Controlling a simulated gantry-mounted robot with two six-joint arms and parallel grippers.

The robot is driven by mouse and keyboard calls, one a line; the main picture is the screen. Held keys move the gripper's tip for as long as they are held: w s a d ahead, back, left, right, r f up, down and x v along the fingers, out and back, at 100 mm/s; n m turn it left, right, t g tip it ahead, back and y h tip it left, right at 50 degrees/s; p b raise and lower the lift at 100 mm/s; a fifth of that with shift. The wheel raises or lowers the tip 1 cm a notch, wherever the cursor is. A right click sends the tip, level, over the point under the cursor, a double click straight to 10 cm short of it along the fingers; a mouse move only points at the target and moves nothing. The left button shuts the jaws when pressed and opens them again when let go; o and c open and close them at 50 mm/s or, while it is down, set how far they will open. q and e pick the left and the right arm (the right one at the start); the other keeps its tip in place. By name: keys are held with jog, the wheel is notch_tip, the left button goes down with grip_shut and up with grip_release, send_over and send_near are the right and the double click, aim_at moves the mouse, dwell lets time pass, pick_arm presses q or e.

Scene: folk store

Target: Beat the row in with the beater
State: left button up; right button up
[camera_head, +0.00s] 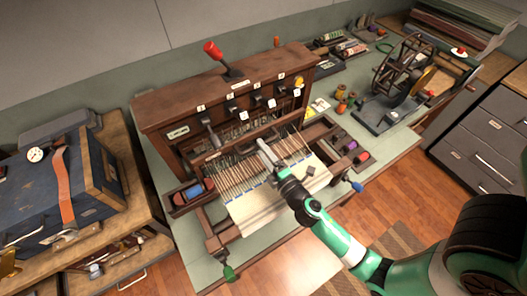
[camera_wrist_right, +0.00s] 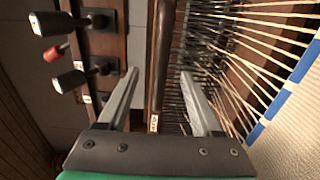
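The wooden table loom (camera_head: 215,95) stands on the green-topped table. Its warp threads (camera_head: 240,178) run down to a cream woven cloth (camera_head: 262,207) with blue marks along its upper edge. My right gripper (camera_head: 266,150) is over the middle of the warp. In the right wrist view its two fingers (camera_wrist_right: 160,88) are spread. A dark brown bar, which looks like the beater (camera_wrist_right: 163,50), runs between them without visible contact. Threads also show beyond the right finger. I cannot tell how deep the fingers reach around the bar. My left gripper is not in view.
Several levers (camera_head: 232,104) stand on the loom's front, with a red-knobbed lever (camera_head: 212,52) above. Side trays hold spools (camera_head: 193,191). A winder (camera_head: 405,75) stands at the right. A blue chest (camera_head: 60,190) is at the left.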

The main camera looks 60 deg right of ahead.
jog(key=shift+o, duration=0.2)
dwell(0.3)
jog(key=b+v, duration=0.3)
jog(key=v, duration=0.5)
dwell(1.5)
